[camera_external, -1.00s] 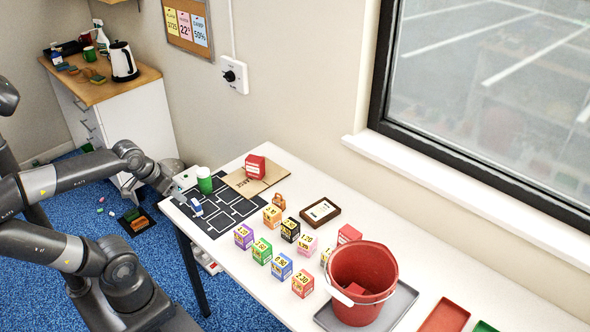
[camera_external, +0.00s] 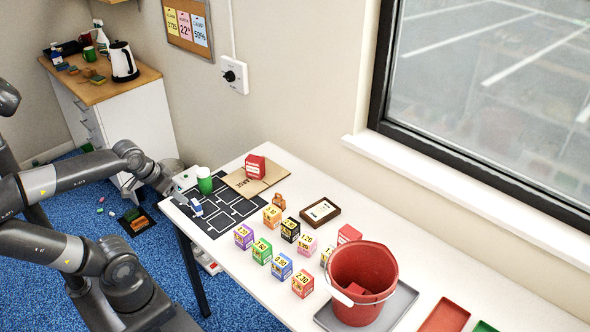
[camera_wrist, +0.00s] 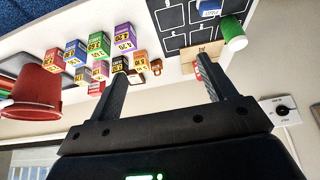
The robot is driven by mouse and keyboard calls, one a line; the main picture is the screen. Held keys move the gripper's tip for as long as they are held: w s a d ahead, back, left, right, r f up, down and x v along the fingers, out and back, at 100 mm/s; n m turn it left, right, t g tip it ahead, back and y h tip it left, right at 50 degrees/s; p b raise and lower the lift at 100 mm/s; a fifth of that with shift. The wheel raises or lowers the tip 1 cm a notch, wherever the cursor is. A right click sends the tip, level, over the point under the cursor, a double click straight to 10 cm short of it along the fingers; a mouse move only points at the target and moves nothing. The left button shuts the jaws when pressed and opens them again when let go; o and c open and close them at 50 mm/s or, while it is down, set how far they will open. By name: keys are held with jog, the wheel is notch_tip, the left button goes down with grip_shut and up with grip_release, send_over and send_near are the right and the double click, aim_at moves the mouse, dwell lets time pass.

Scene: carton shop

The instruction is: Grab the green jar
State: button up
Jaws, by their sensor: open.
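The green jar (camera_external: 204,182) has a white lid and stands upright at the far left end of the white table, at the edge of the black grid mat (camera_external: 226,206). It also shows in the wrist view, as a green jar (camera_wrist: 233,32) at the upper right, beyond my right finger. My gripper (camera_external: 181,191) is just left of the jar in the external view, near the table's end. In the wrist view my gripper (camera_wrist: 160,85) is open with its fingers apart and nothing between them. The gripper and jar look close but apart.
A small blue-and-white item (camera_external: 196,207) lies on the mat. Several coloured boxes (camera_external: 282,267) stand mid-table. A red bucket (camera_external: 362,275) stands on a grey tray (camera_external: 402,300) to the right.

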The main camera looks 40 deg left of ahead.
jog(key=shift+w, duration=0.1)
jog(key=g, duration=0.1)
send_over(200, 173)
jog(key=s, duration=0.2)
notch_tip(200, 173, down, 11)
jog(key=shift+n, duration=0.3)
jog(key=x, duration=0.5)
jog(key=shift+s+f, duration=0.1)
jog(key=shift+f, duration=0.3)
jog(key=shift+a+x, duration=0.15)
jog(key=shift+x, duration=1.1)
jog(key=shift+a+x, duration=0.1)
jog(key=shift+x, duration=1.2)
jog(key=shift+s, duration=0.1)
jog(key=c, duration=1.2)
